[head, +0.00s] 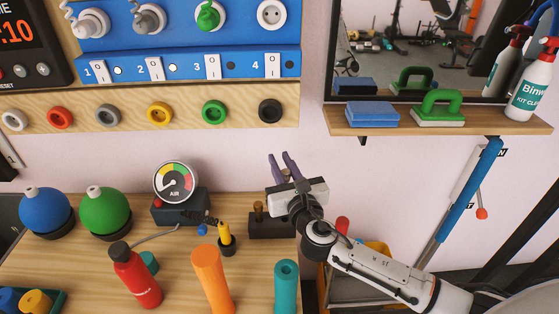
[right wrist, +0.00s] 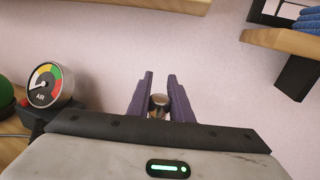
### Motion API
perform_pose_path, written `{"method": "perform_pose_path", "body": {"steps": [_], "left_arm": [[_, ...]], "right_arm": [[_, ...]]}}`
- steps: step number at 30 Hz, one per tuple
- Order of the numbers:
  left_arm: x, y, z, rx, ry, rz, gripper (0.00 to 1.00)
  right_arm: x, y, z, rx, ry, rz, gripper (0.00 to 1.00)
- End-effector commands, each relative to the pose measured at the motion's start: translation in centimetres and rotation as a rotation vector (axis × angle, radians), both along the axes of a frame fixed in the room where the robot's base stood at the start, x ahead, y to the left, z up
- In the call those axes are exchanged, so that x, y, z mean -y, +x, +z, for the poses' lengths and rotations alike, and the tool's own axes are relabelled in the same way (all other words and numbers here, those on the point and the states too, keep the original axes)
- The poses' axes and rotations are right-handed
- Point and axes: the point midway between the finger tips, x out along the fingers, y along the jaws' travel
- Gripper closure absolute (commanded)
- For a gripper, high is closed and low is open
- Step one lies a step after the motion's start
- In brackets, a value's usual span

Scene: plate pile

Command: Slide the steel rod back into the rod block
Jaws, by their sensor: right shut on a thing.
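My right gripper (head: 285,166) has purple fingers and reaches in over the back right of the workbench, above and slightly right of a dark block (head: 266,229). This looks like the rod block; a brass-coloured peg (head: 258,211) stands at its left. In the right wrist view, my right gripper (right wrist: 160,88) is shut on the steel rod (right wrist: 158,105), whose round metallic end shows between the fingers. The rod's lower part is hidden there by the gripper body. I cannot make out the rod in the head view, where the hand also covers the block's right part. My left gripper is not in view.
An air gauge (head: 176,182) with a hose and a yellow-handled tool (head: 225,236) stand left of the block. Orange (head: 212,280) and teal (head: 286,287) cylinders stand in front. A wooden shelf (head: 441,121) is at the upper right, above my right arm.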

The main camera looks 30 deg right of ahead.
Motion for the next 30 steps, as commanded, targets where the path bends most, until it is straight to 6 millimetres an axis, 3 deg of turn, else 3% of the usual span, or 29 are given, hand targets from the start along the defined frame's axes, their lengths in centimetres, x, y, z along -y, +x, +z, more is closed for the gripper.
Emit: {"method": "perform_pose_path", "body": {"steps": [5, 15, 21, 30], "left_arm": [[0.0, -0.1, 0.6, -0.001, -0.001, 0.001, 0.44], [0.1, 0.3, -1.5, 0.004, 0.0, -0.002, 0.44], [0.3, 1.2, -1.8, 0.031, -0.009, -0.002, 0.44], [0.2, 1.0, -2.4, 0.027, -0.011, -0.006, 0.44]], "right_arm": [[0.0, -0.1, 0.3, 0.0, -0.001, -0.001, 1.0], [0.0, -0.1, -2.7, 0.001, 0.0, -0.001, 1.0], [0.0, -0.1, -4.7, 0.0, 0.0, -0.001, 1.0], [0.0, 0.0, -5.8, 0.001, 0.001, -0.001, 1.0]]}}
